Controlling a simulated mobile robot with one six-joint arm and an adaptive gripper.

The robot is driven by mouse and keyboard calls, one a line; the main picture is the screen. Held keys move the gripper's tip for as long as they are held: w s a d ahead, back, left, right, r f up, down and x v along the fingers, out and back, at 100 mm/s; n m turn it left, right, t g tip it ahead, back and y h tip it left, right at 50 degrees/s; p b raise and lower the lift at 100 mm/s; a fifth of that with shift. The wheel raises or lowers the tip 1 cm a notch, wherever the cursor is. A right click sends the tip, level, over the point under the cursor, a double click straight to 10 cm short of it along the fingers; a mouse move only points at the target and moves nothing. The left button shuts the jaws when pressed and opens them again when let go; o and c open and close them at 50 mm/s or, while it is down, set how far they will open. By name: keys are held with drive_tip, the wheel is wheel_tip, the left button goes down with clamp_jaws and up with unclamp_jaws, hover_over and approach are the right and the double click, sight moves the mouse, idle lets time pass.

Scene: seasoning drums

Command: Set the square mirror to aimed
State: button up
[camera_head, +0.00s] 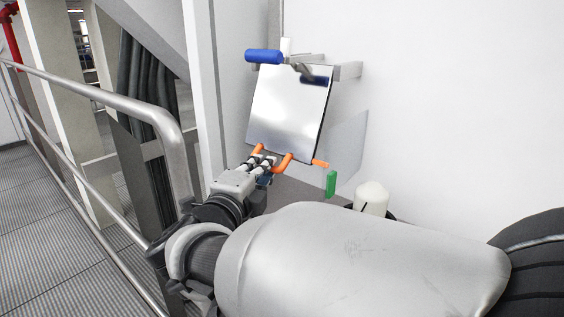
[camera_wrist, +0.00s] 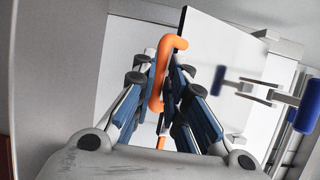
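The square mirror (camera_head: 288,112) is a silvery plate tilted on the white wall, with its face toward the camera. My gripper (camera_head: 262,164) is at this handle. In the wrist view the orange handle (camera_wrist: 165,65) runs between my two fingers, which close in on it from both sides and look shut on it. Contact at the pads is partly hidden. The mirror's exact aim cannot be read from these views.
A green grip (camera_head: 331,183) and a white cylinder (camera_head: 371,197) are to the lower right. A grey metal railing (camera_head: 120,103) runs along the left, beside the grated floor.

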drive_tip(key=o, duration=0.4)
drive_tip(key=shift+w+r, duration=0.1)
drive_tip(key=v, duration=1.2)
drive_tip(key=shift+w+d, duration=0.1)
